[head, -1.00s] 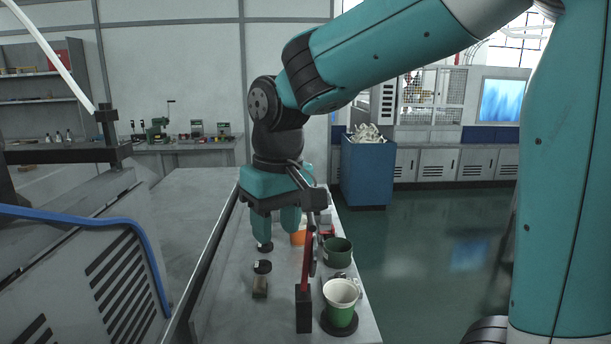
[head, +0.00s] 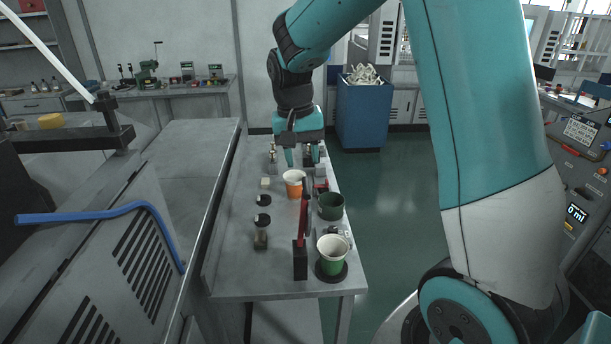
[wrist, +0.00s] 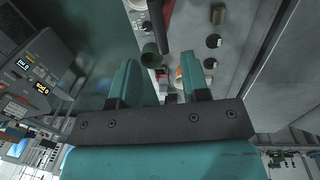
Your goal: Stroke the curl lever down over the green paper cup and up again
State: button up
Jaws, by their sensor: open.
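The green paper cup (head: 331,266), with a white rim and inside, stands upright on a dark round base at the near right of the narrow table. Beside it on the left, a black post (head: 300,262) carries the red and dark lever (head: 303,222), which points up and away, clear of the cup. A dark lever also shows at the top of the wrist view (wrist: 158,26). My gripper (head: 302,155) is open and empty over the table's far part, beyond the lever. Its spread fingers show in the wrist view (wrist: 160,78), apart from the lever.
A dark green container (head: 331,207) and an orange cup (head: 293,184) stand between the lever and my gripper. Small dark-topped items (head: 262,218) stand on the left. A blue bin (head: 363,115) is behind. The green floor right of the table is clear.

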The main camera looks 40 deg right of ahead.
aim_at(305, 184)
jog(key=f, duration=0.4)
jog(key=f+p, duration=0.1)
jog(key=f, duration=0.1)
jog(key=shift+s+d+f, duration=0.1)
jog(key=shift+s+d, duration=0.1)
jog(key=shift+d, duration=0.1)
jog(key=shift+c, duration=0.3)
grip_shut()
